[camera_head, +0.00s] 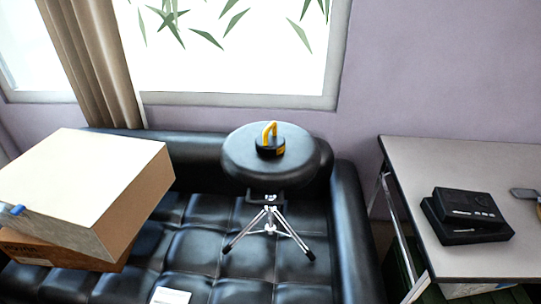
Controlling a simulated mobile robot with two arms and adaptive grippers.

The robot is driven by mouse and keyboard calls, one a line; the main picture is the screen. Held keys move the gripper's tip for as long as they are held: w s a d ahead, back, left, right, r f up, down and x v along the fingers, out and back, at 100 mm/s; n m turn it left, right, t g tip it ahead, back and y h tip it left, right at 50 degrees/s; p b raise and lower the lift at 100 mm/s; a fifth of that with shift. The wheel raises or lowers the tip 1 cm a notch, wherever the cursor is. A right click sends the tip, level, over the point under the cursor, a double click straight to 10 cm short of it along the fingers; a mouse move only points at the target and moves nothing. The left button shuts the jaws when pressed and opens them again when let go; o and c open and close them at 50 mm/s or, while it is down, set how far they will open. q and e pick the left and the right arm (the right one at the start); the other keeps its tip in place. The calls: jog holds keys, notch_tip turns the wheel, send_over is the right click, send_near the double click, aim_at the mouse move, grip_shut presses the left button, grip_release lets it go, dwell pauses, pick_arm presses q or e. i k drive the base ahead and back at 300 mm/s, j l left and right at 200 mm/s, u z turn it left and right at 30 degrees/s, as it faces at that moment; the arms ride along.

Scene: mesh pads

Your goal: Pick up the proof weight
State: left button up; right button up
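The proof weight (271,148) appears to be the black round piece with a yellow looped handle on top. It stands upright on the round black padded seat of a stool (242,158), a little right of the seat's middle. The stool has chrome tripod legs and appears to stand on the black leather sofa. Neither of my grippers shows in the head view, and nothing touches the weight.
Cardboard boxes (85,185) are stacked on the left of the black sofa (215,240). A grey table (425,165) at the right bears black devices (468,212). A window and curtain (95,60) are behind. Space above the weight is clear.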

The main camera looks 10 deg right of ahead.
aim_at(268, 144)
jog(key=j+z, duration=0.4)
jog(key=j, duration=0.15)
jog(key=j+z, duration=0.35)
jog(key=j, duration=0.2)
jog(key=k+j+z, duration=0.2)
jog(key=j+z, duration=0.2)
jog(key=j, duration=0.15)
